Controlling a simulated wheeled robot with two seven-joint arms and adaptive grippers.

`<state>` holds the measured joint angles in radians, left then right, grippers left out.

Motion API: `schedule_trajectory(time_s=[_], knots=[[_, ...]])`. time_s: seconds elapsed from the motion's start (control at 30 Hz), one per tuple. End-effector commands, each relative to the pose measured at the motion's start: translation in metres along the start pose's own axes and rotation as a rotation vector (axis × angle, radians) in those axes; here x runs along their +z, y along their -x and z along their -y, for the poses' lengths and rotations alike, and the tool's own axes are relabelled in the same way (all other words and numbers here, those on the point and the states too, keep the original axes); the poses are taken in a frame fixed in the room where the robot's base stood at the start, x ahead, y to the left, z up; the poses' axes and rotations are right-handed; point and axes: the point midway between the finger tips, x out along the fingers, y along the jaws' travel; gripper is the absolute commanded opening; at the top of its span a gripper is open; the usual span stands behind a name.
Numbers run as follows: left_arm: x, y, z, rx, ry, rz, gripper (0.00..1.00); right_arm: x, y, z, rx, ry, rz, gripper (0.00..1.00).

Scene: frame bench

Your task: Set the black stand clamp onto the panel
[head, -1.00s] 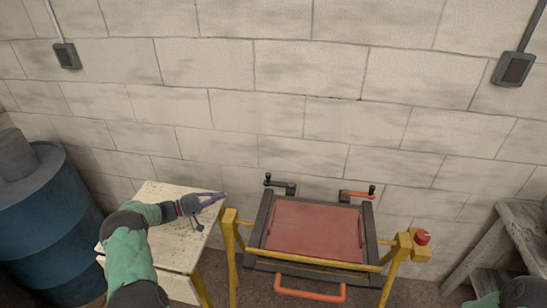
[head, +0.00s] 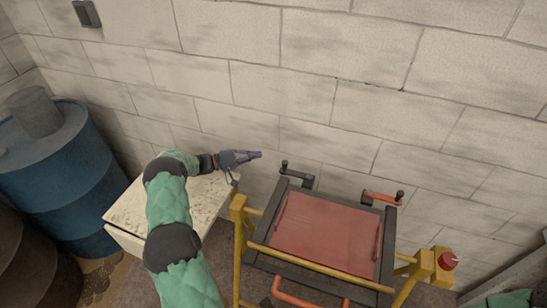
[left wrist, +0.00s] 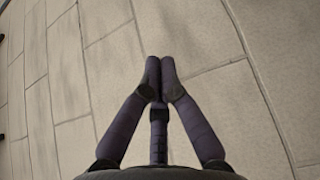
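The black stand clamp (head: 298,175) is at the back left corner of the dark frame, its arm and upright knob lying outside the red panel (head: 330,233). The panel lies flat in the frame, its surface bare. My left gripper (head: 258,155) is left of and a little above the black clamp in the picture, apart from it, pointing right. In the left wrist view its dark fingers (left wrist: 160,65) meet at the tips with nothing visible between them; only pale wall shows beyond. My right gripper is out of view; only part of my green arm shows at bottom right.
An orange clamp (head: 382,198) with a black knob is at the frame's back right. Yellow rails and posts (head: 240,215) surround the frame, with a red button (head: 448,261) at right. A worn table (head: 130,208) and blue barrel (head: 55,165) stand left. The block wall is close behind.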

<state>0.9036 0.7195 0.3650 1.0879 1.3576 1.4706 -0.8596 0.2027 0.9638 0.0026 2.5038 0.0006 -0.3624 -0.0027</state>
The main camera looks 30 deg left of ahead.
Motion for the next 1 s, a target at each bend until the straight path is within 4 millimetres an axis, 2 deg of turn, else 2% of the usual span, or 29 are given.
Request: schedule_trajectory(time_s=[0.17,0.6,0.8,1.0], knots=[[0.001,-0.021,0.001,0.001,0.000,0.003,0.00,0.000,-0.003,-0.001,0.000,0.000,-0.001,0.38],[0.001,-0.102,0.001,0.001,0.000,0.004,0.00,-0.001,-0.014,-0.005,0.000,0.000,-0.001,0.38],[0.025,-0.089,0.000,0.000,0.001,-0.001,0.00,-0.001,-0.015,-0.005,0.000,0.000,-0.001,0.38],[0.036,-0.085,0.000,0.000,0.001,0.000,0.00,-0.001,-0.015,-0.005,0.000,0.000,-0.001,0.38]])
